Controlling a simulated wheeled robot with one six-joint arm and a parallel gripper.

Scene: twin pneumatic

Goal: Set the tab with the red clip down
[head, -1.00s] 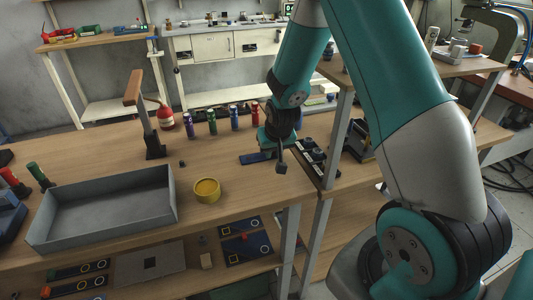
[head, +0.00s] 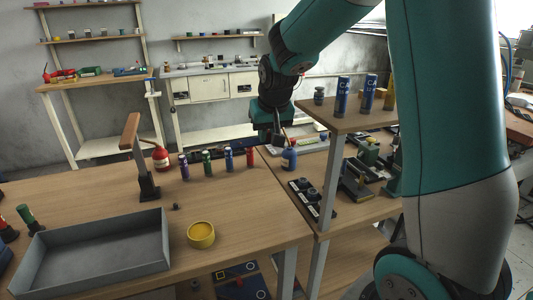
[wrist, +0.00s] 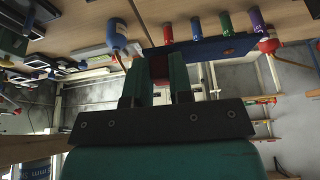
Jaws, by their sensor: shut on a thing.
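My gripper (wrist: 160,84) is shut on the red clip (wrist: 160,66), which shows between the two fingers in the wrist view. The dark blue tab (wrist: 208,48) extends from the clip to the right there. In the head view my gripper (head: 276,138) is over the back of the table, beyond the row of cans. The tab is seen nearly edge-on there, left of the gripper and partly hidden behind the cans. It appears held in the air; its exact height cannot be told.
A blue bottle (head: 289,158) stands close by at right. A grey tray (head: 95,262), yellow tin (head: 201,236) and wooden-topped post (head: 146,178) are nearer. The table middle is clear.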

